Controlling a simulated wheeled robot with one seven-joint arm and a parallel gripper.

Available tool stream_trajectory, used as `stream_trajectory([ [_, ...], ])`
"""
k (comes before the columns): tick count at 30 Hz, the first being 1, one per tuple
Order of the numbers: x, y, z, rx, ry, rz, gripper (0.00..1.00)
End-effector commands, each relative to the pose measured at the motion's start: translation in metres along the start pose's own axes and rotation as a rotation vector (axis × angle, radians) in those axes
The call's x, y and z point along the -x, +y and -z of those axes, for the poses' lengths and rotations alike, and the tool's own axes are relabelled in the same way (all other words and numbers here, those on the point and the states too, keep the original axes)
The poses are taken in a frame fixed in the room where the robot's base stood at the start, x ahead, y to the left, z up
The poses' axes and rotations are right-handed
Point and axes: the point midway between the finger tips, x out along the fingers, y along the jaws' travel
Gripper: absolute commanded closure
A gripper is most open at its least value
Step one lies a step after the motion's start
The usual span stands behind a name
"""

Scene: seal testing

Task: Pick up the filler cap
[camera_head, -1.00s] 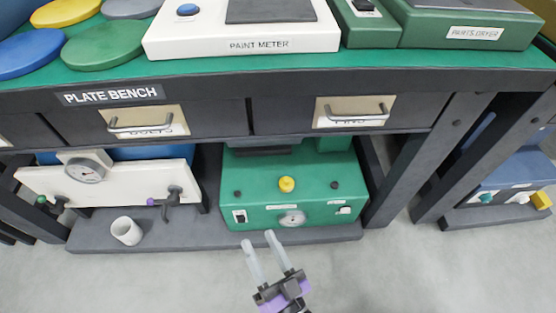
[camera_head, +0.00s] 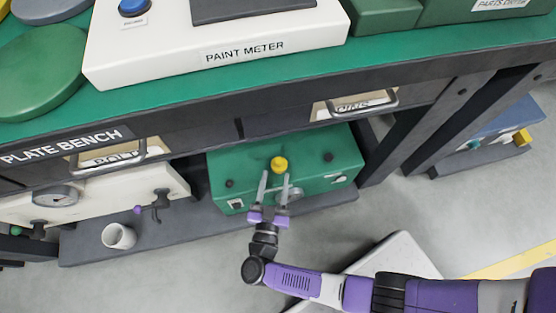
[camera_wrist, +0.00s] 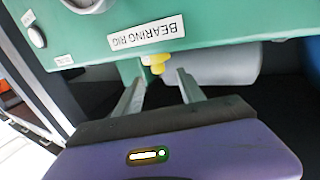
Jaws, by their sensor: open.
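The yellow filler cap (camera_head: 279,164) is on the green bearing rig (camera_head: 325,157), on the shelf under the bench. In the wrist view the yellow cap (camera_wrist: 156,62) shows beside the "BEARING RIG" label, partly cut off by green surface. My gripper (camera_head: 275,175) is open and empty. Its two fingertips point at the rig and lie close to the cap, a little below it in the head view. In the wrist view the cap appears between and just beyond the fingertips (camera_wrist: 160,77). I cannot tell whether they touch the rig.
The bench drawer (camera_head: 355,104) and its handle overhang the rig. A white cup (camera_head: 118,236) and a cream panel with a gauge (camera_head: 85,203) stand left on the shelf (camera_head: 80,247). A bench leg (camera_head: 405,125) rises to the right. Grey floor lies in front.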

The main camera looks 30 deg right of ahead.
Motion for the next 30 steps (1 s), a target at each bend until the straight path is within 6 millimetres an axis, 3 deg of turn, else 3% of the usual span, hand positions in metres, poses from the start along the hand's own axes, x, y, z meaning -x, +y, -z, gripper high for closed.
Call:
stream_trajectory([
  [15,-0.062,0.002,-0.002,-0.004,0.002,0.0,0.53],
  [24,-0.067,0.002,0.0,-0.003,0.001,0.002,0.53],
  [30,-0.067,0.002,0.0,-0.003,0.001,0.002,0.91],
])
